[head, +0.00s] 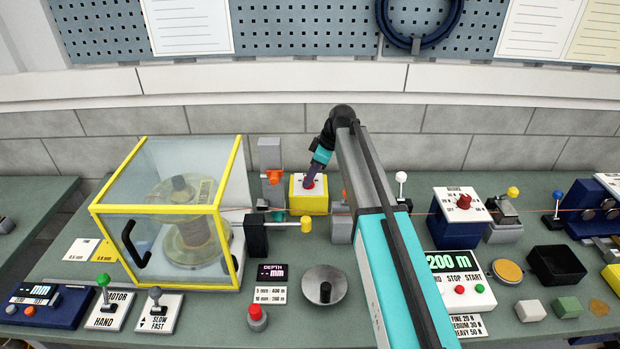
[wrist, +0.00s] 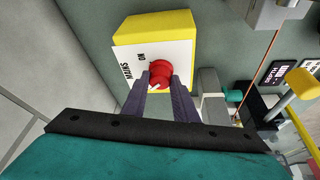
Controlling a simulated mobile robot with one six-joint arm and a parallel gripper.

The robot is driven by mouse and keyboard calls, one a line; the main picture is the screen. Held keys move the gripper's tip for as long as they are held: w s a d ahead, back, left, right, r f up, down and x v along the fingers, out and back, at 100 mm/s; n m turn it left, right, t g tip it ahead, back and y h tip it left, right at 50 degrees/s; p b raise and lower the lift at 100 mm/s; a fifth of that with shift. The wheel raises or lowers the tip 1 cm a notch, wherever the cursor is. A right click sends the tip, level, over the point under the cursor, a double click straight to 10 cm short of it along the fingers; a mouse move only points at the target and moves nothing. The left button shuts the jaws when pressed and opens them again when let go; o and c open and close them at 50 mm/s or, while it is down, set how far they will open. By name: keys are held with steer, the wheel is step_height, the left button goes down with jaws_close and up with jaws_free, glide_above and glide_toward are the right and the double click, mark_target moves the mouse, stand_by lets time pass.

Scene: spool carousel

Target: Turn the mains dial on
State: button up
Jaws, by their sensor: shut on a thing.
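The mains dial (wrist: 159,73) is a red knob on the white face of a yellow box (wrist: 152,28). The face carries the words MAINS and ON, and the knob has a white pointer mark. In the head view the yellow box (head: 308,204) stands at the back of the bench, and the dial is mostly hidden by my gripper (head: 313,178). In the wrist view my gripper (wrist: 162,82) has its two dark fingers on either side of the red dial, shut on it. The pointer does not appear to line up with the word ON.
A clear guarded case with yellow edges (head: 240,239) stands left of the box. An orange-knobbed grey post (head: 270,157) and a yellow-tipped lever (head: 305,223) are close by. A white-knobbed lever (head: 401,178) is to the right. A thin wire runs across the bench.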

steer(key=m+b, duration=0.1)
steer(key=m, duration=0.1)
steer(key=m+t+h+b, duration=0.1)
steer(key=m, duration=0.1)
steer(key=shift+s+a+f+t+b, duration=0.1)
steer(key=shift+s+t+b, duration=0.1)
steer(key=shift+t+b, duration=0.15)
steer(key=m+t+h+b, duration=0.1)
steer(key=m, duration=0.3)
steer(key=shift+a, duration=0.1)
steer(key=m+h, duration=0.1)
steer(key=m, duration=0.1)
steer(key=m+b, duration=0.1)
steer(key=m, duration=0.1)
steer(key=shift+a+m+t+h, duration=0.1)
steer(key=shift+m+t+h, duration=0.2)
steer(key=shift+h, duration=0.1)
steer(key=shift+a+m+h+b, duration=0.15)
steer(key=shift+m+h+b, duration=0.45)
steer(key=shift+m, duration=1.4)
steer(key=o, duration=1.1)
steer(key=shift+c, duration=0.2)
steer(key=shift+s+n, duration=0.1)
steer(key=shift+n, duration=0.4)
